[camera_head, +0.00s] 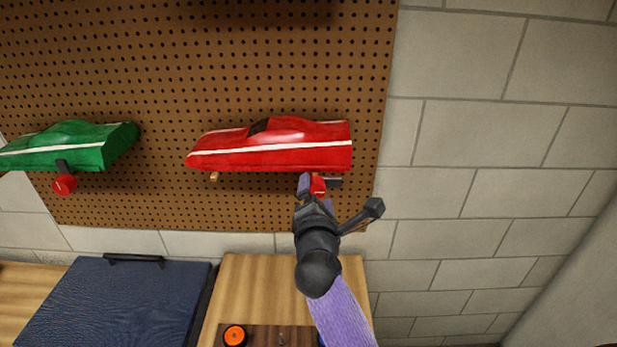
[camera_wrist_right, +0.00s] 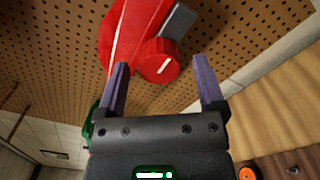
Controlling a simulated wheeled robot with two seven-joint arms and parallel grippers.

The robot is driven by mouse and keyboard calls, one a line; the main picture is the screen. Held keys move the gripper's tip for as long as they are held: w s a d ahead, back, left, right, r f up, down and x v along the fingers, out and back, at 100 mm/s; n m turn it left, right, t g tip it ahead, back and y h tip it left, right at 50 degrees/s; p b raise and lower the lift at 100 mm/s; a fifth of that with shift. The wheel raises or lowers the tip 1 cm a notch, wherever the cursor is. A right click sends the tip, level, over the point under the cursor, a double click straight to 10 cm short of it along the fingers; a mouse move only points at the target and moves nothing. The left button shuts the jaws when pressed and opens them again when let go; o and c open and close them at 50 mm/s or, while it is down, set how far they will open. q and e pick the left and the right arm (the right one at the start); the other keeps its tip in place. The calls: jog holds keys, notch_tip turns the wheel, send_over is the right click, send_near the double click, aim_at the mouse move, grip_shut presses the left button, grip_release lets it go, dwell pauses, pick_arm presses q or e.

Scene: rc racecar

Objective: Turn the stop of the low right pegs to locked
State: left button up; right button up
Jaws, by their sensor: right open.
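The red car (camera_head: 275,147) rests on the pegboard's low right pegs, and its end shows in the right wrist view (camera_wrist_right: 130,35). Under its right end is the stop, a red round knob (camera_head: 318,185) with a dark grey bar (camera_head: 335,183) pointing right, roughly level. In the right wrist view, the knob (camera_wrist_right: 158,62) has a white line on its face, and the grey bar (camera_wrist_right: 179,20) sticks out beside it. My right gripper (camera_head: 316,192) is open, its purple fingers (camera_wrist_right: 162,80) on either side of the knob's near face, with gaps visible. My left gripper is not in view.
A green car (camera_head: 70,147) hangs at the left, with its red knob (camera_head: 64,184) below and dark bar upward. A peg (camera_head: 214,176) supports the red car's left end. Below are a dark blue case (camera_head: 115,305) and a wooden bench (camera_head: 255,285) with an orange-topped item (camera_head: 235,335).

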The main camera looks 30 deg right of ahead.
aim_at(316, 191)
jog(key=shift+x, duration=1.95)
jog(key=shift+c, duration=0.4)
grip_shut()
